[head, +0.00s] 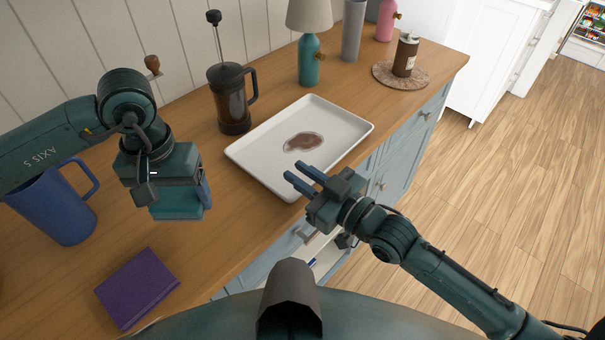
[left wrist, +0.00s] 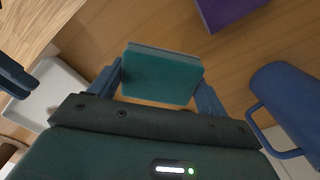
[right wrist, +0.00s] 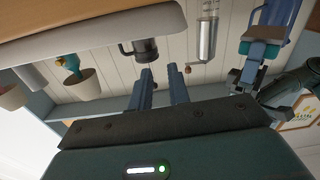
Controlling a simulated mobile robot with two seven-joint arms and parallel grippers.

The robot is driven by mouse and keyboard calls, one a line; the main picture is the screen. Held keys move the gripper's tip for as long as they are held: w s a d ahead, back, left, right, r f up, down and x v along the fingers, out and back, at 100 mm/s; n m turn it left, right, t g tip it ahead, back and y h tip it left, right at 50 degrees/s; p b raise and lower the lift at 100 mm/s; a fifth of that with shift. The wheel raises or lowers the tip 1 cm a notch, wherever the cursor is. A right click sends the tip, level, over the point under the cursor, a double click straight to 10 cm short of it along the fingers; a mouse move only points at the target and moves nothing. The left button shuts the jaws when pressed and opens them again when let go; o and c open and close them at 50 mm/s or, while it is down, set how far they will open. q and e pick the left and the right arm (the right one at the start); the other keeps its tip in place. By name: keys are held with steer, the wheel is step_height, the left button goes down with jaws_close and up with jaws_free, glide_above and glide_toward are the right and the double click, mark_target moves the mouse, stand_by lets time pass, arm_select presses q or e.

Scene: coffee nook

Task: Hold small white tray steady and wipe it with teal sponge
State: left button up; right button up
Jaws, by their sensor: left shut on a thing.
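The small white tray (head: 262,165) lies flat on the wooden counter with a brown stain (head: 303,142) near its middle. It also shows at the left of the left wrist view (left wrist: 50,92). My left gripper (head: 188,200) is shut on the teal sponge (head: 180,206), holding it above the counter left of the tray. The sponge sits between both fingers in the left wrist view (left wrist: 162,75). My right gripper (head: 300,176) is at the tray's near edge with its two fingers a little apart and nothing between them. Whether it touches the tray is unclear.
A French press (head: 232,98) stands behind the tray. An open drawer (head: 325,258) shows below.

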steer(key=o, duration=1.2)
arm_select(q)
steer(key=shift+f+b, duration=0.5)
arm_select(e)
steer(key=v, duration=1.2)
arm_select(q)
steer(key=shift+r, duration=0.1)
steer(key=shift+r+p, duration=0.8)
steer(key=shift+p, duration=0.1)
steer(key=shift+r+p, duration=0.4)
arm_select(e)
steer(key=s+d+f+m+h, duration=0.1)
steer(key=s+f+m+h, duration=0.1)
steer(key=f, duration=0.3)
steer(key=s+d+f+m+g+h, duration=0.1)
steer(key=s+d+f+m+h, duration=0.1)
steer(key=f+h, duration=0.2)
steer(key=s+d+f+m+g+h, duration=0.1)
steer(key=s+f+m+h, duration=0.1)
steer(key=f, duration=0.5)
steer(key=shift+s+d+m+h, duration=0.2)
steer(key=shift+s+m+h, duration=0.25)
steer(key=shift+h, duration=0.35)
